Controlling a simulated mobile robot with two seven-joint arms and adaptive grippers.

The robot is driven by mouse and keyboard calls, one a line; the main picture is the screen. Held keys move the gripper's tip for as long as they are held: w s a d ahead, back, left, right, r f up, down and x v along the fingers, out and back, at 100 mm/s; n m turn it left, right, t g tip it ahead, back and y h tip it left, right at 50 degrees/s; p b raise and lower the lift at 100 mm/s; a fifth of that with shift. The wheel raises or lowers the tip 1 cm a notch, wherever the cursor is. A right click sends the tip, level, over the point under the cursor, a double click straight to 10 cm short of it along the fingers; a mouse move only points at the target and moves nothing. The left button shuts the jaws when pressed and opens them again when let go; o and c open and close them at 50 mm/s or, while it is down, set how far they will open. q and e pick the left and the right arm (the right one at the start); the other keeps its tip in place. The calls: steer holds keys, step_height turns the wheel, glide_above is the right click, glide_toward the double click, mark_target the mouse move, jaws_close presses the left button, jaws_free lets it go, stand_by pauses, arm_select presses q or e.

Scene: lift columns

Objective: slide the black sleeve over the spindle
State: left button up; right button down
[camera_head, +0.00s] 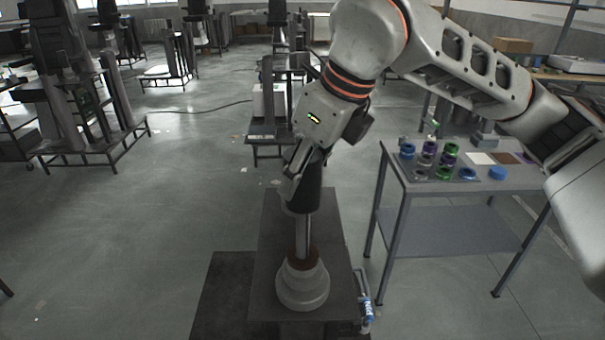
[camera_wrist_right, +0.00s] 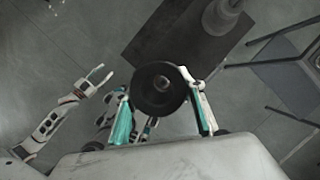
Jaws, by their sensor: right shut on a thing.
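The black sleeve (camera_head: 307,186) is upright in my right gripper (camera_head: 297,178), which is shut on it. In the right wrist view, the sleeve (camera_wrist_right: 158,88) is a dark round end between the teal-padded fingers. The metal spindle (camera_head: 303,236) stands upright on a stepped round base (camera_head: 302,285). In the head view the sleeve's lower end overlaps the spindle's top. In the right wrist view the base (camera_wrist_right: 218,18) lies up and right, apart from the sleeve. I cannot tell the gap between sleeve and spindle. My left gripper (camera_wrist_right: 98,77) shows small and open at left in the wrist view.
A dark bench top (camera_head: 275,240) bears the spindle base. A grey side table (camera_head: 455,182) at right holds several coloured rings. A blue-white item (camera_head: 366,308) is beside the bench's right edge. Open floor lies to the left.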

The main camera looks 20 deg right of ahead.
mark_target(302, 230)
arm_select(q)
steer(key=shift+d+r, duration=0.1)
arm_select(e)
steer(key=shift+f+b, duration=1.7)
steer(key=shift+f, duration=0.3)
steer(key=shift+f+b, duration=1.75)
steer(key=shift+f, duration=0.75)
steer(key=shift+f+b, duration=0.85)
steer(key=shift+f, duration=0.65)
arm_select(q)
step_height(302, 230, down, 9)
steer(key=shift+s, duration=0.3)
arm_select(e)
steer(key=shift+f, duration=0.2)
arm_select(q)
steer(key=shift+w+r, duration=0.15)
steer(key=shift+r, duration=0.15)
